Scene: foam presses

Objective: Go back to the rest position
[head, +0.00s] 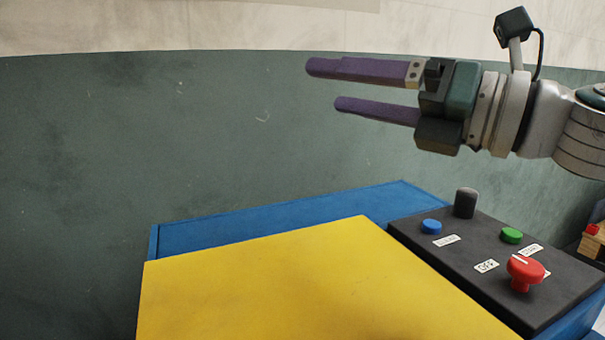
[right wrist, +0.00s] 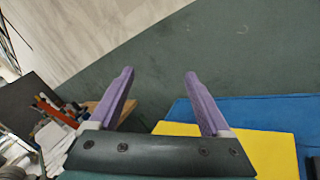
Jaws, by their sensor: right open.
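My right gripper (head: 322,86) is open and empty, with two purple fingers pointing left in the head view. It is raised above the yellow panel (head: 290,285) and the black control box (head: 455,265), apart from both. In the right wrist view its two fingers (right wrist: 159,75) stand apart with nothing between them. My left gripper is not in view.
The blue base (head: 290,218) lies behind the yellow panel. The control box carries a blue button (head: 431,226), a green button (head: 511,235), a red knob (head: 525,272) and a black post (head: 465,203). A cluttered bench (right wrist: 48,135) shows at left in the wrist view.

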